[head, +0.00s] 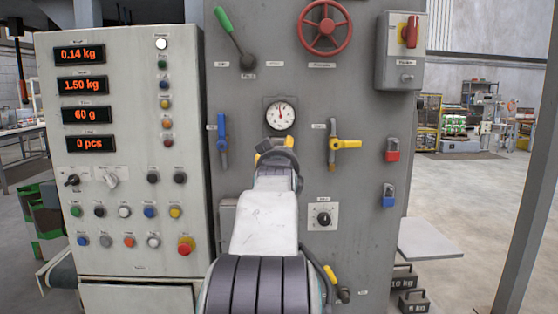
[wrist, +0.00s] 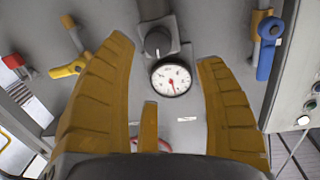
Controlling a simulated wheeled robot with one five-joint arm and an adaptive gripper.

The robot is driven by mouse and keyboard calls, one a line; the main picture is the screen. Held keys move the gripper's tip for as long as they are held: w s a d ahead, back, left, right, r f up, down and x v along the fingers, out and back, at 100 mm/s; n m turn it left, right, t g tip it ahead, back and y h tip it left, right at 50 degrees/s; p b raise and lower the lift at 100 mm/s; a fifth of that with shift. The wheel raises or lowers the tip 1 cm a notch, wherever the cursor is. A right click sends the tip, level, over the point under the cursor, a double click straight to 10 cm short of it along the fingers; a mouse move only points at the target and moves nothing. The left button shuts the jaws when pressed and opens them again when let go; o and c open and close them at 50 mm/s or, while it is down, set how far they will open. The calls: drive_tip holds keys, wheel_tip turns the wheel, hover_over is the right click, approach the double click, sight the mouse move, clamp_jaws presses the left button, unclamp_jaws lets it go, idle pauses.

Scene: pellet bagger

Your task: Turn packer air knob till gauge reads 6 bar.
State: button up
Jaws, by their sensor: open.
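The pressure gauge (head: 280,115) is a round white dial on the grey machine front. Its needle points nearly straight up in the head view; the numbers are too small to read. The gauge also shows in the wrist view (wrist: 171,78), upside down, with a red needle. A dark round knob (wrist: 157,42) sits beside the gauge on a grey mount. In the head view my arm hides it. My gripper (wrist: 166,50) is open, its yellow fingers apart on either side of the knob and gauge in the picture. No finger visibly touches the knob. The gripper (head: 272,150) is just below the gauge in the head view.
A blue lever valve (head: 222,138) and a yellow lever valve (head: 345,144) flank the gauge. A black dial (head: 323,218) is lower right. A red handwheel (head: 325,26) and green-handled lever (head: 229,25) are above. A button panel (head: 130,255) stands at left.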

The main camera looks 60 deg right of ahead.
drive_tip(key=shift+v, duration=1.4)
